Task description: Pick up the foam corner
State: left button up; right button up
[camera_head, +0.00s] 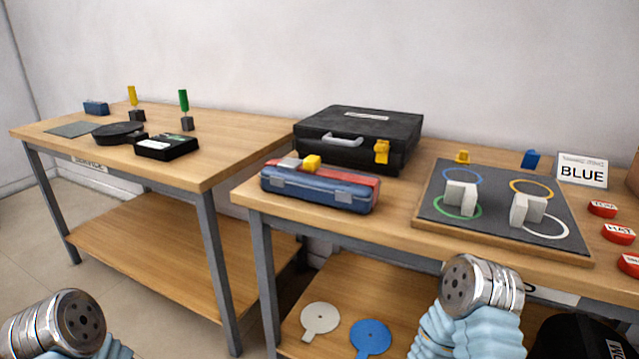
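Two pale, L-shaped blocks that look like foam corners stand on a dark grey board (480,222) with a wooden rim on the right table. The left foam corner (461,197) is by the green ring and below the blue ring. The right foam corner (527,208) is between the yellow ring and the white ring. Metal ends of my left arm (62,325) and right arm (482,287) show low in the picture, in front of the tables. No gripper fingers show on either, and both are apart from the foam corners.
A black case (357,135) and a blue and red toolbox (320,186) stand left of the board. A sign reading BLUE (582,171) and red discs (619,234) are at the right. A white paddle (320,318) and a blue paddle (370,337) lie on the lower shelf.

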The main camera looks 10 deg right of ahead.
aim_at(458, 194)
jog(key=z, duration=1.3)
